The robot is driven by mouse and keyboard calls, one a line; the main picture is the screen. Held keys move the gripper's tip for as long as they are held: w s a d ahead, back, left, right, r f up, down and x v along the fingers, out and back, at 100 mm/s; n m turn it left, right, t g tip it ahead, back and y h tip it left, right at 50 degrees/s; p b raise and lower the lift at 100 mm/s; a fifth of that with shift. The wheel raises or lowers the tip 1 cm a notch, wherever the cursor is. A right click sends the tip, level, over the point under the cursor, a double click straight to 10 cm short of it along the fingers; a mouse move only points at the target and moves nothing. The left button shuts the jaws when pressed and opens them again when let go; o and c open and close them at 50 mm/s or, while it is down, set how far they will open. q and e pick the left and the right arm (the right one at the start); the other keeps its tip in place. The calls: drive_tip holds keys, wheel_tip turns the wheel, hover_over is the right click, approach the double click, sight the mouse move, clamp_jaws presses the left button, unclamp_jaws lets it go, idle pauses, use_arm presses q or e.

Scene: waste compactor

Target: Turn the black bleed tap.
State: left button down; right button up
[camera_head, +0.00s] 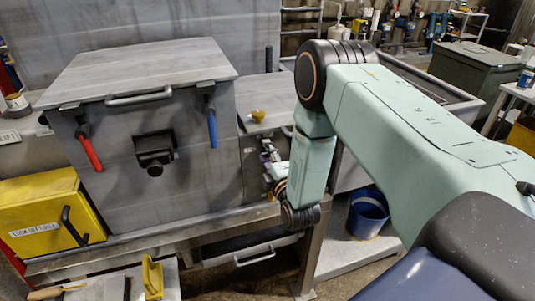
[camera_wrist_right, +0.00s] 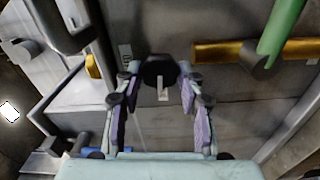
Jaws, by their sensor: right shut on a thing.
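The black bleed tap (camera_wrist_right: 158,70) is a dark, many-sided knob with a pale lever or mark at its middle, on a grey metal face in the right wrist view. My right gripper (camera_wrist_right: 160,82) has one finger on each side of it and is shut on it. In the head view my right gripper (camera_head: 268,158) is at the side panel, right of the compactor; the tap cannot be made out there. My left gripper is not in view.
The grey compactor (camera_head: 125,190) bears a red handle (camera_head: 88,150), a blue handle (camera_head: 212,128) and a black fitting (camera_head: 155,155). A yellow box (camera_head: 40,215) is at left. A blue bucket (camera_head: 367,213) stands below my right arm. A green bar (camera_wrist_right: 283,30) is near the gripper.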

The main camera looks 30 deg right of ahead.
drive_tip(key=o, duration=1.1)
drive_tip(key=v, duration=1.2)
drive_tip(key=shift+d, duration=0.1)
